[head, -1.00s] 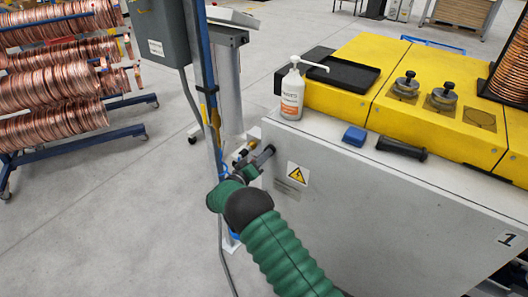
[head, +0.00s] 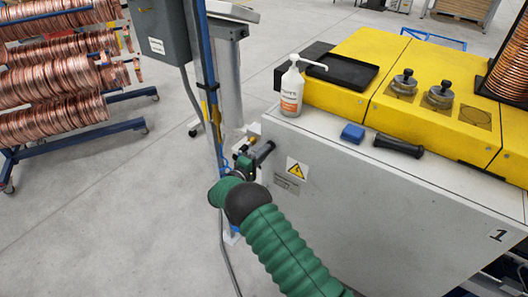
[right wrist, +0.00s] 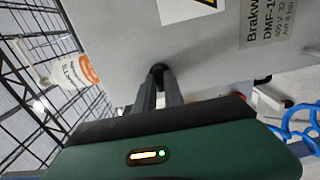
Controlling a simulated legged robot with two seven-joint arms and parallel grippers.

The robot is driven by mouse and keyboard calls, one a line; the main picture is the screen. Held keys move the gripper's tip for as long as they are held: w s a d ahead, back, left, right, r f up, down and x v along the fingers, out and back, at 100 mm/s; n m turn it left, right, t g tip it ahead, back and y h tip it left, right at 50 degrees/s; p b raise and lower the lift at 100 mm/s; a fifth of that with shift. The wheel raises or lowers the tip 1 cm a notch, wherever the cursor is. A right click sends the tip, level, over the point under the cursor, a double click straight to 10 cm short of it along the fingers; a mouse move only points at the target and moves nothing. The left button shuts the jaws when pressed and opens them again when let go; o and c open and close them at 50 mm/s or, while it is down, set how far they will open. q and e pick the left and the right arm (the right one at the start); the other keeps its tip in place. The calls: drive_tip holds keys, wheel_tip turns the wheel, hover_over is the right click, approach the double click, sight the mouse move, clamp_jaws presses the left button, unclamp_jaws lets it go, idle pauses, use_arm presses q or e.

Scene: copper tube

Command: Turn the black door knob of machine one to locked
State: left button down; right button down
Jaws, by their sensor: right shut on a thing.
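Machine one is a light grey cabinet (head: 400,210) with a yellow top, marked with a 1 at its right. My right gripper (head: 266,149) reaches the cabinet's left end at the near upper corner. In the right wrist view its two dark fingers (right wrist: 160,84) are close together and shut on the small black door knob (right wrist: 157,70) on the grey panel. The fingers cover most of the knob, so its turn angle cannot be read. In the head view the knob is hidden by the gripper. My left gripper is not in view.
A white pump bottle (head: 291,92), a blue block (head: 353,134) and a black handle (head: 399,146) sit on the machine top. A post with cables (head: 207,80) stands close left of my right gripper. Copper coils (head: 50,90) hang on a blue rack at far left.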

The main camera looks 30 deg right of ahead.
idle(0.3)
drive_tip(key=c, duration=1.4)
unclamp_jaws()
drive_tip(key=shift+w+f, duration=0.15)
drive_tip(key=shift+c, duration=0.2)
drive_tip(key=b+v, duration=0.1)
drive_tip(key=v, duration=1.6)
drive_tip(key=shift+d+f, duration=0.1)
